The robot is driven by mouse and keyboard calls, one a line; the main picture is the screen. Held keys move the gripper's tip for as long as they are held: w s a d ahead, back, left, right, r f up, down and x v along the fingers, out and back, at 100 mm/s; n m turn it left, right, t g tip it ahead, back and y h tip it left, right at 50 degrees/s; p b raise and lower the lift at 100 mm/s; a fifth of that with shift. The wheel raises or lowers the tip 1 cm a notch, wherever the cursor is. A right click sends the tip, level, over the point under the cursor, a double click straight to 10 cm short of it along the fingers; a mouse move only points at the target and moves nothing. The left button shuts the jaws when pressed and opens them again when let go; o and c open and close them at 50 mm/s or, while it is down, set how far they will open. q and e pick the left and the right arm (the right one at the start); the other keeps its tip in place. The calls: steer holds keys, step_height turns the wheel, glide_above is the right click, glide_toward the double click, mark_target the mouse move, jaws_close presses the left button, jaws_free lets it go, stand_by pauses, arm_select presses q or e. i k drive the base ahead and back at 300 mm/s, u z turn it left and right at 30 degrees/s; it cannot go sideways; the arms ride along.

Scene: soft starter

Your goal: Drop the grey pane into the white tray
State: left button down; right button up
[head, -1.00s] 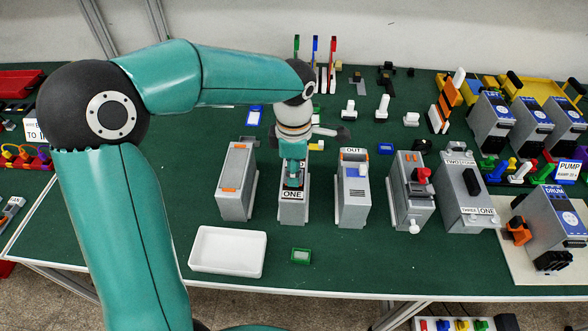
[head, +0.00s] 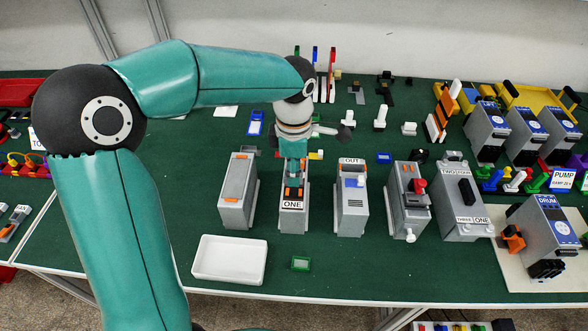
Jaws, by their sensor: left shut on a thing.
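The white tray (head: 229,260) lies empty at the table's front, left of centre. My left gripper (head: 293,179) points down above the upright grey module labelled ONE (head: 292,222), close to its top. It is shut. The grey pane cannot be made out clearly; what is between the fingers is small and mostly hidden by the gripper, and I take it to be the pane. The tray is in front and to the left of the gripper. My right gripper is not in view.
A small green-framed piece (head: 300,263) lies right of the tray. A plain grey module (head: 238,192) stands between the gripper and the tray's back side, left of ONE. The OUT module (head: 351,205) stands right of ONE. The table's front edge is just before the tray.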

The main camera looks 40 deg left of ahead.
mark_target(226, 258)
steer(key=k, duration=1)
